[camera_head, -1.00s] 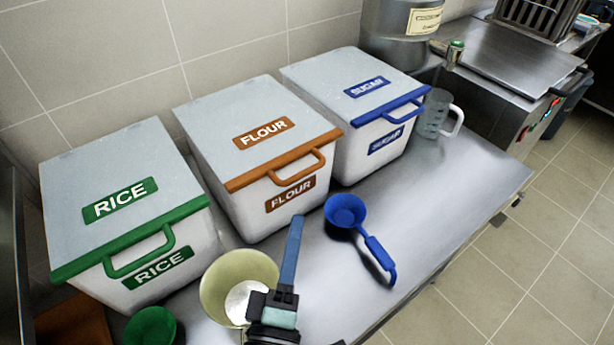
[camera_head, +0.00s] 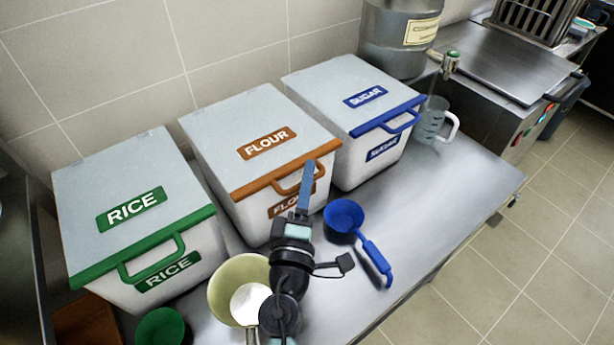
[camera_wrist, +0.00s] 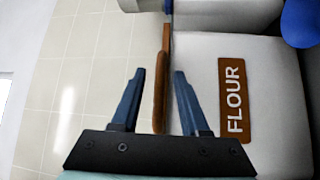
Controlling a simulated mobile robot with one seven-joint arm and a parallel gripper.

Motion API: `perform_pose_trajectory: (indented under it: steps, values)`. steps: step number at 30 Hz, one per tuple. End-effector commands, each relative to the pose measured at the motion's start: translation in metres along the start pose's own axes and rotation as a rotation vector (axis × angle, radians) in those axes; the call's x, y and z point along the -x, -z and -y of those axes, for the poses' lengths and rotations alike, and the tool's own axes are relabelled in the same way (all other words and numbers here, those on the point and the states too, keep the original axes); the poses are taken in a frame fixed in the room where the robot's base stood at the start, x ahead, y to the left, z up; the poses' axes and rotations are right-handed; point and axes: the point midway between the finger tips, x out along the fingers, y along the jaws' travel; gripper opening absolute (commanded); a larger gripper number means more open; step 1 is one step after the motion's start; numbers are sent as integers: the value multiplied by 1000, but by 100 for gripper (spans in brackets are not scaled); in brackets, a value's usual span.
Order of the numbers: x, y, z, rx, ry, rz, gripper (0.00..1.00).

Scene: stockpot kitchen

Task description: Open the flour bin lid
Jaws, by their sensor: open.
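The flour bin (camera_head: 258,213) is a white box with a pale grey lid (camera_head: 240,118), an orange-brown front rim and a loop handle (camera_head: 288,186). The lid lies shut. My gripper (camera_head: 308,168) is at the front of the bin, its blue fingers overlapping the right part of the handle. In the wrist view my gripper (camera_wrist: 158,72) is open, with the brown handle (camera_wrist: 162,85) seen edge-on between its two fingers, apart from both in the picture. The FLOUR front label (camera_wrist: 234,100) is right of the fingers. My gripper hides part of that label in the head view.
A rice bin (camera_head: 135,210) stands left and a sugar bin (camera_head: 350,110) right. A blue scoop (camera_head: 345,217), a cream scoop (camera_head: 228,285) and a green scoop (camera_head: 160,328) lie in front on the steel counter (camera_head: 440,205). A clear jug (camera_head: 430,122) stands right.

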Motion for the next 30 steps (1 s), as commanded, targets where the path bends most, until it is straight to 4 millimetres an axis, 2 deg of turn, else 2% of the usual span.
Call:
perform_pose_trajectory:
  steps: [8, 11, 16, 30]
  values:
    - [-2, 0, 0, 0, -1, 1, 45]
    - [-2, 0, 0, 0, 0, 1, 30]
    - [-2, 0, 0, 0, 0, 0, 0]
    - [-1, 0, 0, 0, 0, 0, 0]
